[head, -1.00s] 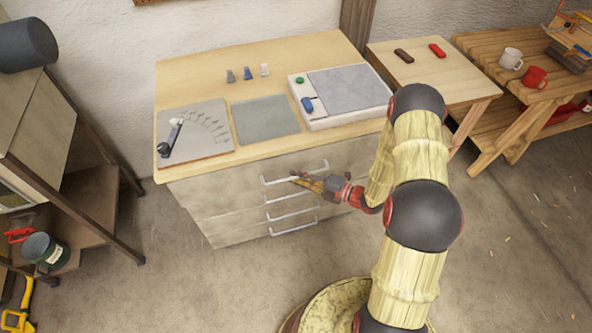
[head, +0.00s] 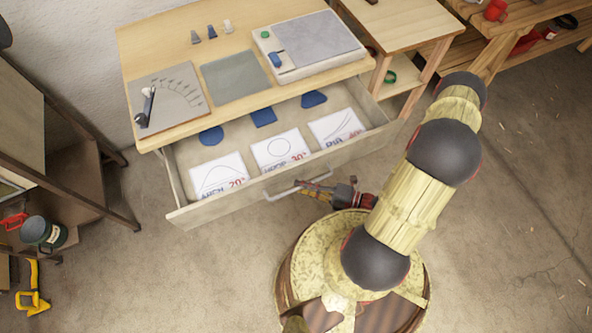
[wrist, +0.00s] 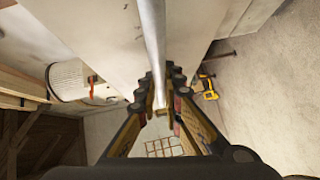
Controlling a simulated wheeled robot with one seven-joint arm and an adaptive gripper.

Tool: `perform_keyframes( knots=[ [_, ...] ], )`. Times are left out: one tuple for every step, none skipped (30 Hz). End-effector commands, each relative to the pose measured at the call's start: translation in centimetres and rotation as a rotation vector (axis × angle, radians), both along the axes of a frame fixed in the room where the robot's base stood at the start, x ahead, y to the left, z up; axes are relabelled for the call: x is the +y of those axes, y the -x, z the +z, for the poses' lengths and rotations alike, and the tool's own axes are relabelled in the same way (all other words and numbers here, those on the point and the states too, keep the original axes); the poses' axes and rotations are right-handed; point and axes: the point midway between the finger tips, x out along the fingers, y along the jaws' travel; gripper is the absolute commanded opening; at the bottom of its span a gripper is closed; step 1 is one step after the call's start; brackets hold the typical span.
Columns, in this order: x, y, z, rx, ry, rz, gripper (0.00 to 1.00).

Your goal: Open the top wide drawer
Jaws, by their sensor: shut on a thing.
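The top wide drawer (head: 240,197) stands pulled well out of the wooden cabinet in the head view. Inside it lie white cards with curves and angle labels, and blue shapes behind them. My gripper (head: 303,186) is at the bar handle (head: 284,193) on the drawer's front. In the wrist view the handle (wrist: 152,40) runs as a pale bar between the fingers of my gripper (wrist: 160,108), which is shut on it. The lower drawers are hidden below the open one.
The cabinet top (head: 165,45) bears a grey dial board (head: 190,105), a grey mat (head: 235,76), a white-framed board (head: 325,25) and small blue and white pieces. A dark shelf rack (head: 70,190) stands at the left.

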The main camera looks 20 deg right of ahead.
Motion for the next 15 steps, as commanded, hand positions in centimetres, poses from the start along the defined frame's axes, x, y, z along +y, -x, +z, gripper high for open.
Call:
perform_keyframes(
  knots=[
    [0.0, 0.5, 0.1, 0.0, -0.004, -0.004, 0.0],
    [0.0, 0.8, 0.1, 0.0, -0.004, -0.004, 0.0],
    [0.0, 1.1, 0.1, 0.001, -0.003, -0.004, 0.0],
    [0.0, 1.3, 0.1, 0.0, -0.002, -0.003, 0.0],
    [0.0, 1.5, 0.1, 0.0, -0.003, -0.002, 0.0],
    [0.0, 1.6, 0.1, 0.0, -0.002, -0.003, 0.0],
    [0.0, 1.7, 0.1, 0.0, -0.002, -0.003, 0.0],
    [0.0, 1.8, 0.1, 0.0, -0.003, -0.002, 0.0],
    [0.0, 1.9, 0.1, 0.0, -0.003, -0.002, 0.0],
    [0.0, 2.0, 0.1, -0.001, -0.002, 0.0, 0.0],
    [0.0, 2.1, 0.0, -0.001, -0.002, 0.0, 0.0],
    [0.0, 2.1, 0.0, 0.0, -0.001, 0.0, 0.0],
    [0.0, 2.1, 0.0, 0.0, -0.001, 0.0, 0.0],
    [0.0, 2.1, 0.0, 0.0, -0.001, 0.0, 0.0],
    [0.0, 2.1, 0.0, 0.0, -0.002, 0.001, 0.0]
  ],
)
